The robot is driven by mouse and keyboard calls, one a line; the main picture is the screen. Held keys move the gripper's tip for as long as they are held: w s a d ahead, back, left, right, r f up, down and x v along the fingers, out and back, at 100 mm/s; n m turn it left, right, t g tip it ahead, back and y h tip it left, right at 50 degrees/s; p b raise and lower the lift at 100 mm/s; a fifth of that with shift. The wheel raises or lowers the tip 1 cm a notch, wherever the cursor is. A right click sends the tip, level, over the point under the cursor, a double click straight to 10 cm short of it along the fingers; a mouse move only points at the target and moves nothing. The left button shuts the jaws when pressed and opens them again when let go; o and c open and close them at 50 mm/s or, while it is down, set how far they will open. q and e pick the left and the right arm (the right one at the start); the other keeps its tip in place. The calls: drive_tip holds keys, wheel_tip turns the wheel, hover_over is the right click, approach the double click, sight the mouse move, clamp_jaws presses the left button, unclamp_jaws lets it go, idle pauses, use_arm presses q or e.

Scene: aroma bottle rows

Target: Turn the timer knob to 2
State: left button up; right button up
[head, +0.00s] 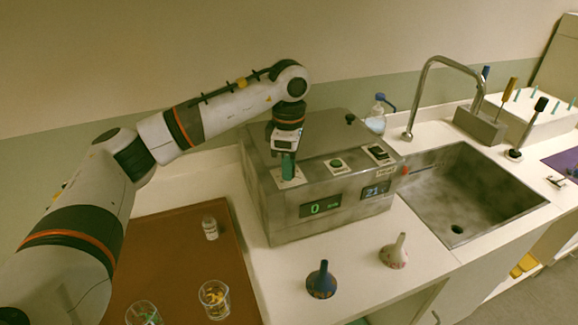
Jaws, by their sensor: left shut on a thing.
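A grey metal machine (290,222) stands on the counter, with a sloped control panel along its top front edge. My left gripper (287,166) points down at the left end of this panel. It is shut on the timer knob there, and the fingers hide most of the knob. The green display (320,208) below it reads 0. A blue display (376,190) to the right seems to read 21. A green button (336,163) and a black switch (379,153) sit to the right of the gripper. My right gripper is out of view.
A brown tray (185,255) on the left holds a small bottle (210,228) and glass beakers (214,298). A blue funnel-shaped vessel (321,282) and a pale one (394,252) stand in front of the machine. A sink (470,190) with a tall tap lies to the right.

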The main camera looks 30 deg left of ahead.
use_arm(q)
drive_tip(key=shift+w+a+r, duration=0.1)
drive_tip(key=shift+r, duration=0.1)
idle(0.3)
drive_tip(key=o, duration=0.8)
drive_tip(key=shift+o, duration=1)
drive_tip(key=shift+f, duration=0.1)
wheel_tip(320, 180, up, 6)
drive_tip(key=shift+r+b, duration=0.25)
drive_tip(key=shift+b, duration=0.7)
wheel_tip(320, 180, up, 6)
drive_tip(key=shift+f, duration=0.25)
